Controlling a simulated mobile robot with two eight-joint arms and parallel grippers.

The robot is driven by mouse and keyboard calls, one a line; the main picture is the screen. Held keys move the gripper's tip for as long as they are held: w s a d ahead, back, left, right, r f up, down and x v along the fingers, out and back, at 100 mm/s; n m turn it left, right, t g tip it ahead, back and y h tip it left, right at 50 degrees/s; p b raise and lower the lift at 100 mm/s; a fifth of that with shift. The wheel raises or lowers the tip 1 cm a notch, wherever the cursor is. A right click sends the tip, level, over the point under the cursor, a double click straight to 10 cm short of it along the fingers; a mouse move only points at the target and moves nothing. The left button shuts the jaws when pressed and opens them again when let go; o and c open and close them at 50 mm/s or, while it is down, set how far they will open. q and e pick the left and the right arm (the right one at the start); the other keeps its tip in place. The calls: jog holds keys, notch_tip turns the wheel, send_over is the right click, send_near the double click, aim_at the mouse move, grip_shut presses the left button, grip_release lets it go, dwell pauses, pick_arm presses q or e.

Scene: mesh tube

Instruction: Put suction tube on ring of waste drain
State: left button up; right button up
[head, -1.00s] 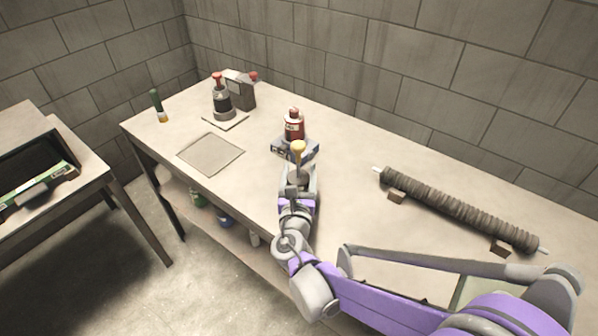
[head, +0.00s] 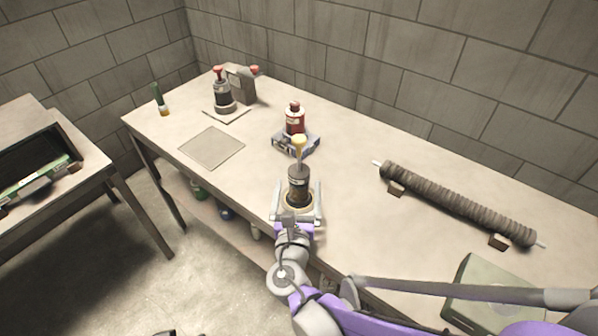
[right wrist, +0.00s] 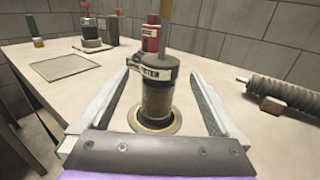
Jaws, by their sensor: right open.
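The suction tube (head: 298,185) appears to be the dark upright cylinder with a thin stem and a yellow knob on top. It stands within the brass-coloured ring (head: 284,206) of the waste drain near the table's front edge. In the right wrist view the tube (right wrist: 157,98) shows a grey labelled collar, and the ring (right wrist: 140,122) surrounds its foot. My right gripper (head: 297,190) is open, with one finger on each side of the tube and visible gaps between. The exact seating of the tube's foot is hard to tell. My left gripper is out of view.
A red bottle (head: 295,118) on a grey base stands just behind. A dark bottle (head: 222,92) and grey block stand at the back left, near a flat square plate (head: 212,147). A ribbed roller (head: 455,202) lies on the right. Table between is clear.

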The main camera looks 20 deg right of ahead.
jog(key=shift+v, duration=1.95)
